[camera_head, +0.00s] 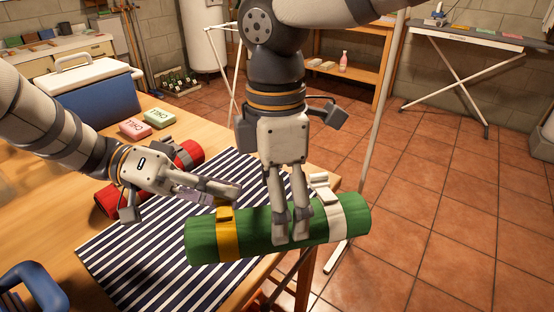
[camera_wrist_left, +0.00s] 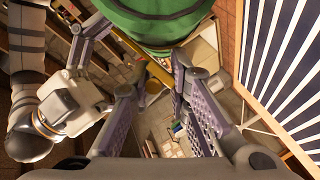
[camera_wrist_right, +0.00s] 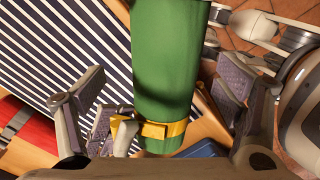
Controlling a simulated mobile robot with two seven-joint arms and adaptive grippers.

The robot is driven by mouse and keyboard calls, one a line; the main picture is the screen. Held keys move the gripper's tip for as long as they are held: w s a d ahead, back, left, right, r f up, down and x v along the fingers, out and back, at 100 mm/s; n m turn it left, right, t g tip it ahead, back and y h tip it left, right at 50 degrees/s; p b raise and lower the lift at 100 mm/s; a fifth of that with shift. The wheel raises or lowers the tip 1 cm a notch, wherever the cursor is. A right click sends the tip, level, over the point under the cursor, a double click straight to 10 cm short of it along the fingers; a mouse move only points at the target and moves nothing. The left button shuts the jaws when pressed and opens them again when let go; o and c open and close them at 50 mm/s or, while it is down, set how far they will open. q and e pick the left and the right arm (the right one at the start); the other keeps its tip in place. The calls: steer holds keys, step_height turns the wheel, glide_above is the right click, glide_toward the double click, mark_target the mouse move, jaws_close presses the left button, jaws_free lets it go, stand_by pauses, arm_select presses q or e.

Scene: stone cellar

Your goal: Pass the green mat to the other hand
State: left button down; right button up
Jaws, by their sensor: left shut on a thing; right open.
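The green mat (camera_head: 265,235) is rolled up, with a yellow strap and a white strap around it, each with a raised tab. It lies crosswise over the table's right edge, seemingly held above the striped cloth. My left gripper (camera_head: 230,196) is shut on it at the yellow strap's tab. The left wrist view shows the green roll (camera_wrist_left: 165,20) close beyond the fingers. My right gripper (camera_head: 288,228) points down at the roll between the straps and is open. In the right wrist view its fingers stand on either side of the green roll (camera_wrist_right: 165,65). Fingertip contact cannot be told.
A striped cloth (camera_head: 135,255) covers part of the wooden table (camera_head: 60,210). A red roll (camera_head: 108,202), pink and green packs (camera_head: 158,119) and a blue cooler (camera_head: 98,103) stand further left. A blue object (camera_head: 35,290) is at front left. Open tiled floor lies to the right.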

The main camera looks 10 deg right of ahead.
arm_select(q)
steer(key=shift+r, duration=0.1)
arm_select(e)
steer(key=shift+s+f, duration=0.1)
steer(key=shift+f, duration=1.4)
steer(key=shift+c, duration=0.2)
steer(key=c, duration=1.4)
arm_select(q)
steer(key=c, duration=1.4)
jaws_free()
steer(key=shift+s, duration=0.1)
steer(key=shift+c, duration=0.2)
arm_select(e)
steer(key=shift+c, duration=1.1)
steer(key=shift+r, duration=0.1)
arm_select(q)
steer(key=v, duration=1.2)
